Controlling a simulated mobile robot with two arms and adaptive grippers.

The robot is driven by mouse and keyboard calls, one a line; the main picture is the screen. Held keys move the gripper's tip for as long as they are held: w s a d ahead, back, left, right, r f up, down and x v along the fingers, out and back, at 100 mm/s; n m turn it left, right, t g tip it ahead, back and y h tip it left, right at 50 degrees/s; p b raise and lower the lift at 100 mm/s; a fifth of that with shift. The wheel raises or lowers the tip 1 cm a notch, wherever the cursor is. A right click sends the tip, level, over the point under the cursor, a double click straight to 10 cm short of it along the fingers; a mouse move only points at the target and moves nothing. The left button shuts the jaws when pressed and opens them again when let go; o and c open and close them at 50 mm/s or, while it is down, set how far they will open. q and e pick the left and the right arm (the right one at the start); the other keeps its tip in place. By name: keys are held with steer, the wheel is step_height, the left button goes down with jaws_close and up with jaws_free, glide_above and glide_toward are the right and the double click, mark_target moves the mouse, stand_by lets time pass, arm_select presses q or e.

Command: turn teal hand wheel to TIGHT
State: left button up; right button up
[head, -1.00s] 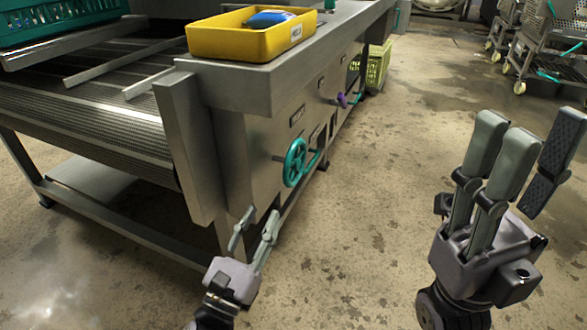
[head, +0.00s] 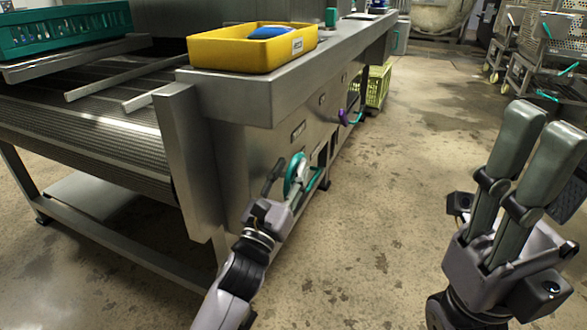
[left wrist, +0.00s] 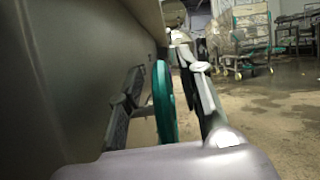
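The teal hand wheel (head: 291,178) is mounted on the side panel of the steel machine, low down, and is partly hidden by my left gripper. My left gripper (head: 285,172) is at the wheel with its fingers spread. In the left wrist view the wheel (left wrist: 163,103) shows edge-on between the two fingers (left wrist: 165,95), with a visible gap on each side. Contact with the rim is not clear. No TIGHT mark is readable.
A yellow bin (head: 240,52) with a blue item stands on the machine's top ledge. A purple handle (head: 343,117) is further along the panel. A yellow-green crate (head: 377,85) is on the floor beyond. Wheeled racks (head: 535,50) stand back right. The floor between is clear.

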arm_select(q)
steer(key=shift+x, duration=1.15)
steer(key=shift+c, duration=0.4)
jaws_close()
